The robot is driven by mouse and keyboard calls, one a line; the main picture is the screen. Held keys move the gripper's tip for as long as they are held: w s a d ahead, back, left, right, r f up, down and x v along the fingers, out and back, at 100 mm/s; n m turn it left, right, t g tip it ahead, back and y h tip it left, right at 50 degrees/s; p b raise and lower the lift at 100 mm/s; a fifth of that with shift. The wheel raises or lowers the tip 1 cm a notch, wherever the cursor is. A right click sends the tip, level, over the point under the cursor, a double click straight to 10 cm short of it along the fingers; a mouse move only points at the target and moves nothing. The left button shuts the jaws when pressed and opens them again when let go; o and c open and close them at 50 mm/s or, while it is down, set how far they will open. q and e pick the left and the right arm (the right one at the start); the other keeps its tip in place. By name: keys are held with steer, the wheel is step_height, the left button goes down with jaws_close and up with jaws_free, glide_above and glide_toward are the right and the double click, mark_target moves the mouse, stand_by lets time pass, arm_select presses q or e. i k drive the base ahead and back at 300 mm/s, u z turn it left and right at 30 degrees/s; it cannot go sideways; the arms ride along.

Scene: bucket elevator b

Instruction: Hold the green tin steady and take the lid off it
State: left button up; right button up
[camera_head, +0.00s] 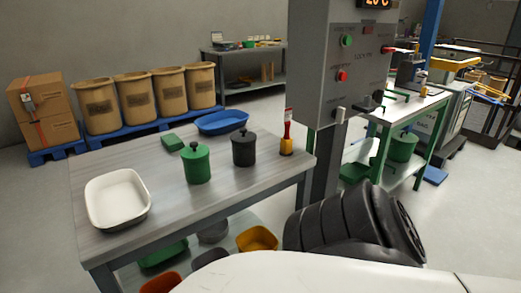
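The green tin (197,166) stands upright on the grey table (160,208), right of its middle. Its lid (195,150) with a knob on top is on the tin. A similar black tin (244,151) with a lidded top stands to its right, apart from it. Neither my left nor my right gripper shows in this view, and nothing touches the green tin.
A red-and-yellow tool (287,138) stands near the right edge. A grey control cabinet (326,75) rises beyond it. Bins sit below.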

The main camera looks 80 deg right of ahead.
mark_target(196, 173)
steer(key=z, duration=1.9)
